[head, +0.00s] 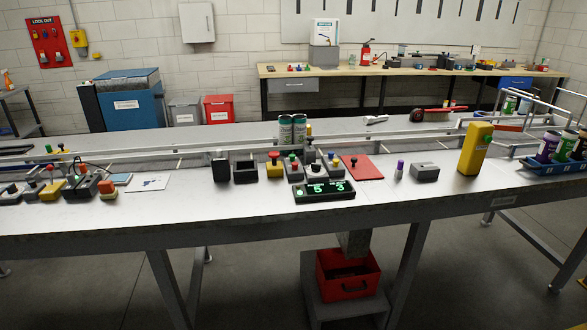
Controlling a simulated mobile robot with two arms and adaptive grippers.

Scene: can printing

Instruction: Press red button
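Neither of my grippers shows in the head view. Several push buttons stand on the long grey table (190,205). A yellow box (274,170) near the middle carries a red button (273,156) on top. Right of it, a smaller dark box (294,172) has a small reddish top, too small to tell clearly. A grey box with a round dark button (316,168) stands beside that. At the left, an orange-red button (106,187) sits in a cluster of control boxes. The pictures do not show which red button the task means.
A black display (325,191) with green digits lies at the table's front middle. Cans (292,130) stand behind the boxes. A red plate (361,167), a yellow post (475,147) and a blue tray of cans (560,167) are to the right. The table between the left cluster and middle is mostly clear.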

